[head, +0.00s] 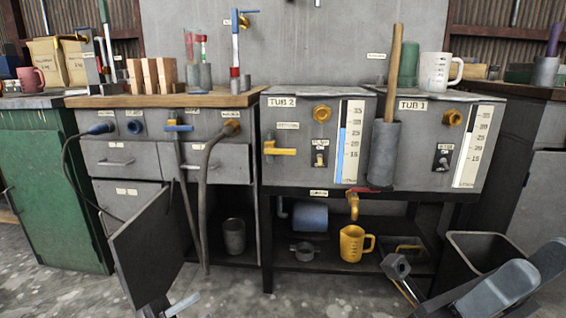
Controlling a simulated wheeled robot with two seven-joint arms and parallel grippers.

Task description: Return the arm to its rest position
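A grey-blue rounded part of my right arm (500,290) comes in at the bottom right corner, in front of the dark bin. A grey blocky end piece with a thin rod (397,266) shows to its left, in front of the lower shelf. I cannot tell whether it belongs to my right gripper; no clear pair of fingertips shows. My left gripper cannot be made out. A small metal bar (184,304) shows at the bottom edge by the open cabinet door (145,250); I cannot tell whether it is the door's handle.
The open door juts out at lower left. A hose (206,190) hangs before the cabinet. Tub 2 (290,160) and tub 1 (425,165) stand on a black frame; a yellow jug (352,246) sits below the tap. A bin (480,250) is at right. Bare floor lies in front.

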